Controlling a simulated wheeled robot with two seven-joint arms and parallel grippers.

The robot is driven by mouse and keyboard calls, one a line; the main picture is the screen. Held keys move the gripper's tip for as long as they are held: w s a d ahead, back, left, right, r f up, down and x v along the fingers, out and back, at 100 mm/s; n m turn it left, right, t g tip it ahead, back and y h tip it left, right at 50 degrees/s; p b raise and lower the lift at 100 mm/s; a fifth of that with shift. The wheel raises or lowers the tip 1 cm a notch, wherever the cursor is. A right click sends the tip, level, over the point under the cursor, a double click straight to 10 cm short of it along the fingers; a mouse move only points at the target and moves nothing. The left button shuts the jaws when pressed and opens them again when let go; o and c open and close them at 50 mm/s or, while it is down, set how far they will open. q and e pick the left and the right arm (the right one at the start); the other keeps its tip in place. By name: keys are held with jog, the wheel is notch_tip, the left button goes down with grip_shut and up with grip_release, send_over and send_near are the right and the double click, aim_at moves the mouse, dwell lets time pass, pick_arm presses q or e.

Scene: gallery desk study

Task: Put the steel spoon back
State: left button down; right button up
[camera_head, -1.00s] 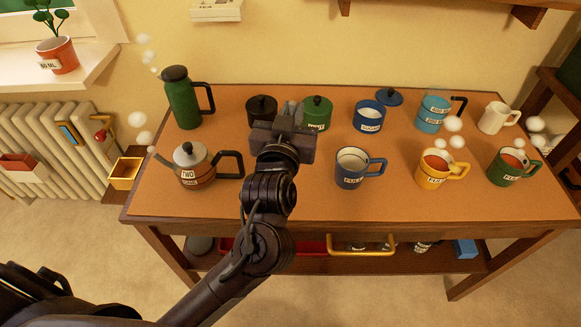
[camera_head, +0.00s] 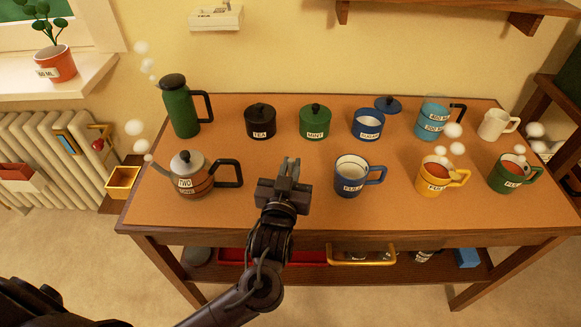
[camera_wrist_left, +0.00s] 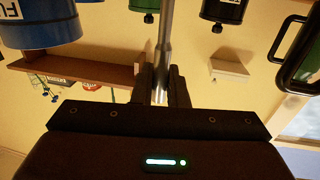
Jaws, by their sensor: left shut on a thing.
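My left gripper (camera_head: 288,172) is over the front middle of the desk, between the kettle and the blue mug. In the left wrist view its jaws (camera_wrist_left: 161,88) are shut on the steel spoon (camera_wrist_left: 164,45), a straight shiny metal shaft running up out of the frame. The far end of the spoon is out of that view. In the head view I cannot make out the spoon at the jaws. My right gripper is not in view.
On the desk (camera_head: 330,220) stand a kettle (camera_head: 196,180), green flask (camera_head: 180,108), TEA jar (camera_head: 260,122), MINT jar (camera_head: 314,124), open blue pot (camera_head: 368,128) with its lid (camera_head: 388,104) behind, and several mugs. A shelf below holds a red tray (camera_head: 305,258).

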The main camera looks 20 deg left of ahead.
pick_arm(q)
jog(key=c, duration=1.4)
grip_release()
jog(key=shift+f, duration=0.1)
jog(key=shift+c, duration=0.2)
jog(key=s+d, duration=0.1)
jog(key=s, duration=1.1)
jog(key=shift+d+r+b, duration=0.2)
jog(key=shift+b, duration=0.15)
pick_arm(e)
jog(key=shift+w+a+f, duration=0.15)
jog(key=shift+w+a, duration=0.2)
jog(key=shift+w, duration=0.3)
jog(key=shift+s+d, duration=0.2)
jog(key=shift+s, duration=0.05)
